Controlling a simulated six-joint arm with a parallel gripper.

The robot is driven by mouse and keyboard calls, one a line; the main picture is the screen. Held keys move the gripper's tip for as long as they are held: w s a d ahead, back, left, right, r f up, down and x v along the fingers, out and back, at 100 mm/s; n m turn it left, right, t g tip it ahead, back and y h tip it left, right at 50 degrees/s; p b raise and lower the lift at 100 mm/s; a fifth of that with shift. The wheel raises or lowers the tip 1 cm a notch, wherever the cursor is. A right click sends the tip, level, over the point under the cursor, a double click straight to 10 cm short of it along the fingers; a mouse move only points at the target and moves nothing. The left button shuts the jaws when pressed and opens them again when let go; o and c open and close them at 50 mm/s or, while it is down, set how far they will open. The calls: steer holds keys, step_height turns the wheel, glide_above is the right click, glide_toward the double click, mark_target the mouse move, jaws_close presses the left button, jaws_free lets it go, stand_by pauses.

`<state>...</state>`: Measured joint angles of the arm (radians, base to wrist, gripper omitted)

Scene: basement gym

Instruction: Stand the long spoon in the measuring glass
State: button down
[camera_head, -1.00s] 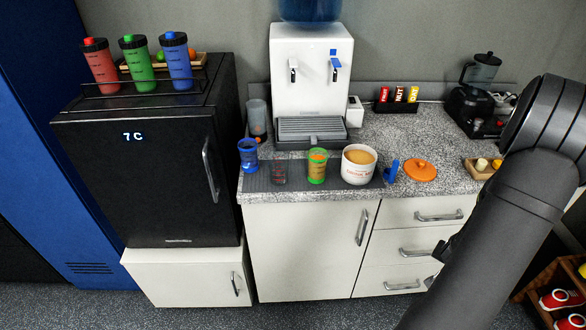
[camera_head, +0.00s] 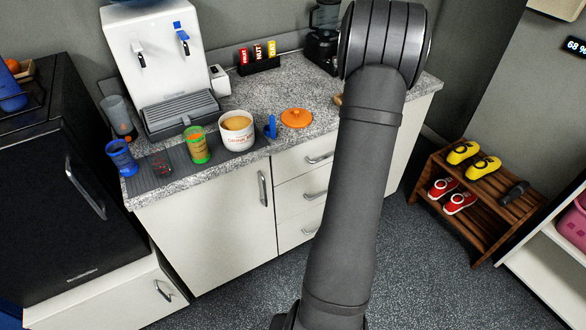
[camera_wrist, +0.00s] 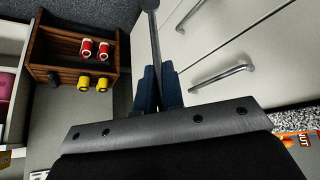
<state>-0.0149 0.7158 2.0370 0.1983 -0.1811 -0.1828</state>
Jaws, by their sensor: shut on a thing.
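My gripper (camera_wrist: 157,88) shows in the wrist view, its dark blue fingers shut on a thin grey rod with a rounded end, which looks like the long spoon (camera_wrist: 152,30). The spoon reaches from the fingers to the top edge of the picture, in front of the cabinet fronts. In the head view my gripper and the spoon are out of sight; only my arm shows. A small clear glass with red marks, likely the measuring glass (camera_head: 161,165), stands on the dark mat near the counter's front edge, between the blue cup (camera_head: 121,158) and the green cup (camera_head: 198,147).
A white bowl (camera_head: 237,140) of orange liquid, a blue item (camera_head: 270,128) and an orange lid (camera_head: 297,118) stand right of the glass. Drawer handles (camera_wrist: 222,77) jut out near the spoon.

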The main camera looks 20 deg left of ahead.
steer(key=w+r+n+y, duration=0.15)
steer(key=w+r, duration=0.25)
steer(key=r, duration=0.4)
steer(key=w+r+n, duration=0.2)
steer(key=w+r, duration=0.2)
steer(key=r, duration=0.5)
steer(key=w+a+r+n+g+y, duration=0.1)
steer(key=w+a+r+n+y, duration=0.15)
steer(key=a+r, duration=1.1)
steer(key=s+a+r+n+g, duration=0.1)
steer(key=s+a+r, duration=0.15)
steer(key=a, duration=0.45)
steer(key=s+a+r+n+y, duration=0.1)
steer(key=s+a, duration=0.2)
steer(key=a, duration=0.4)
steer(key=s+a+r+n+g, duration=0.1)
steer(key=s+a, duration=0.1)
steer(key=a, duration=0.6)
steer(key=s+a+r+n+g, duration=0.2)
steer(key=s+a, duration=1.4)
steer(key=a, duration=0.1)
step_height(320, 180, down, 12)
steer(key=shift+w+y, duration=0.15)
steer(key=shift+y, duration=0.15)
steer(key=shift+d, duration=0.1)
